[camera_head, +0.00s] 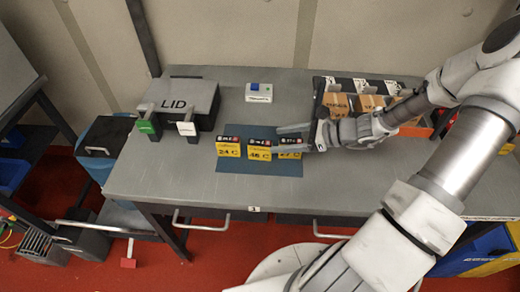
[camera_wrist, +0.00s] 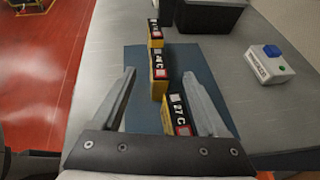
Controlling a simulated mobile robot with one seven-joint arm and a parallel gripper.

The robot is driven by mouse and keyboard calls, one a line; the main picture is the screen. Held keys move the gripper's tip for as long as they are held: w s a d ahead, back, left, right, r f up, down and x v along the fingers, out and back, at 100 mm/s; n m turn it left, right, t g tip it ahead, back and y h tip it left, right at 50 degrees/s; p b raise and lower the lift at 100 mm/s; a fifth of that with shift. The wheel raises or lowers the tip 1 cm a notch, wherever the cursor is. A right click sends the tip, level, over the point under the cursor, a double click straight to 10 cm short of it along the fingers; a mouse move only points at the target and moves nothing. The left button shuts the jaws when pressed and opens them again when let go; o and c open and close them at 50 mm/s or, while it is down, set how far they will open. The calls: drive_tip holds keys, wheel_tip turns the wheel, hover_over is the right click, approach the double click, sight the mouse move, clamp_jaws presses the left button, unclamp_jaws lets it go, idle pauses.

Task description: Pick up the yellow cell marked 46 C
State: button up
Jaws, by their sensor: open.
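The yellow cell marked 46 C (camera_head: 260,153) stands upright with a black top, in the middle of a row of three on a dark blue mat (camera_head: 232,180). The 24 C cell (camera_head: 229,150) is to its left and the 27 C cell (camera_head: 290,154) to its right. My gripper (camera_head: 278,133) is open and empty, its fingers reaching over the 27 C cell toward 46 C. In the wrist view, 46 C (camera_wrist: 160,72) shows between and just beyond the open fingertips (camera_wrist: 159,76). The 27 C cell (camera_wrist: 178,115) shows between the fingers, nearer the palm, partly hidden.
A dark box marked LID (camera_head: 185,100) stands at the back left, with green and white tagged posts before it. A white device with a blue button (camera_head: 259,92) sits behind the mat. A rack of orange-brown blocks (camera_head: 337,103) is at right. The front-left tabletop is clear.

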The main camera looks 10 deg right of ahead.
sight(261, 143)
drive_tip(key=x, duration=0.7)
drive_tip(key=shift+a+f, duration=0.2)
clamp_jaws()
idle(0.4)
